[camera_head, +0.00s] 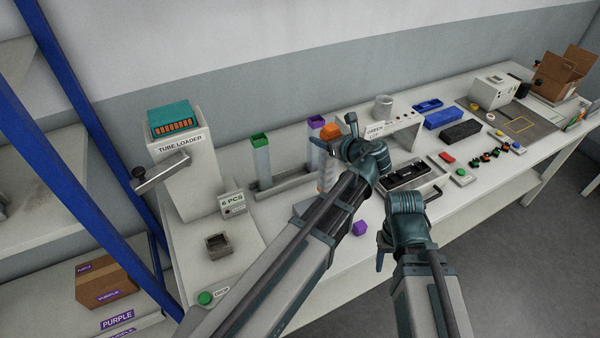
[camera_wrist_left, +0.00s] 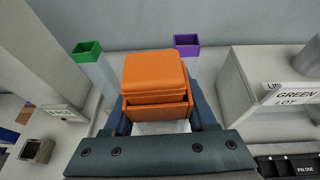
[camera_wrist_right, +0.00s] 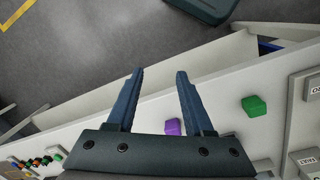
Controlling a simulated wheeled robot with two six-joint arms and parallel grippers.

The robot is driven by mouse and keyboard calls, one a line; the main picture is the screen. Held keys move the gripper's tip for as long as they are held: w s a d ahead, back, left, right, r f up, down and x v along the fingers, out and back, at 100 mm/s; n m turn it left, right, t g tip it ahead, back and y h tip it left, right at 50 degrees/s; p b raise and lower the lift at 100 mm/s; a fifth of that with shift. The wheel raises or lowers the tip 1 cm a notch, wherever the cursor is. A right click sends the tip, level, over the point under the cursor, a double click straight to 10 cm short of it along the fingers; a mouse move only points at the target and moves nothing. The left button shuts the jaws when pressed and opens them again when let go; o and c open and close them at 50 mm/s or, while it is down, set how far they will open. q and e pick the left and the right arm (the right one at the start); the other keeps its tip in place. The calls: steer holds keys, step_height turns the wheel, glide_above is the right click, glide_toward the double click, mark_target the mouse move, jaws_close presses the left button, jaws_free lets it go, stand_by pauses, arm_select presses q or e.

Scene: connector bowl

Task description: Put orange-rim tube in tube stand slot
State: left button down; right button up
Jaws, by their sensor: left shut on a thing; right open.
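My left gripper (camera_wrist_left: 158,118) is shut on the orange-rim tube, whose rim (camera_wrist_left: 160,108) has orange blocks stacked above it. In the head view the orange top (camera_head: 330,132) shows beside my left gripper (camera_head: 343,133), with the clear body running down behind my arm. The tube stand (camera_head: 285,187) is a low grey rail holding a green-rim tube (camera_head: 261,160) and a purple-rim tube (camera_head: 315,140) upright. The orange-rim tube is in front of the purple one; whether its lower end touches the stand is hidden. My right gripper (camera_wrist_right: 160,78) is open and empty near the table's front.
A tube loader (camera_head: 180,165) and a 6 PCS sign (camera_head: 232,203) stand left of the stand. A GREEN LOT box (camera_head: 405,135) stands to its right. A purple cube (camera_head: 360,228) lies on the table, and a green cube (camera_wrist_right: 254,106) shows in the right wrist view.

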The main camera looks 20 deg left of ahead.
arm_select(q)
steer(key=shift+w, duration=0.3)
arm_select(e)
steer(key=shift+o, duration=0.8)
steer(key=shift+w+r, duration=0.1)
steer(key=shift+w, duration=0.1)
arm_select(q)
steer(key=w+a+r+p, duration=0.2)
steer(key=w+a, duration=0.1)
steer(key=a, duration=0.4)
steer(key=w+a+r+p, duration=0.2)
steer(key=a, duration=0.6)
step_height(320, 180, down, 10)
steer(key=b, duration=1)
steer(key=shift+f+m+t+h, duration=0.25)
steer(key=shift+m+t+h, duration=0.05)
steer(key=shift+m+t, duration=0.1)
arm_select(e)
step_height(320, 180, down, 7)
steer(key=shift+r, duration=0.2)
arm_select(q)
steer(key=shift+d, duration=0.1)
steer(key=shift+f+b, duration=0.1)
steer(key=shift+b, duration=0.3)
steer(key=shift+c, duration=1)
jaws_free()
arm_select(e)
steer(key=shift+f, duration=0.15)
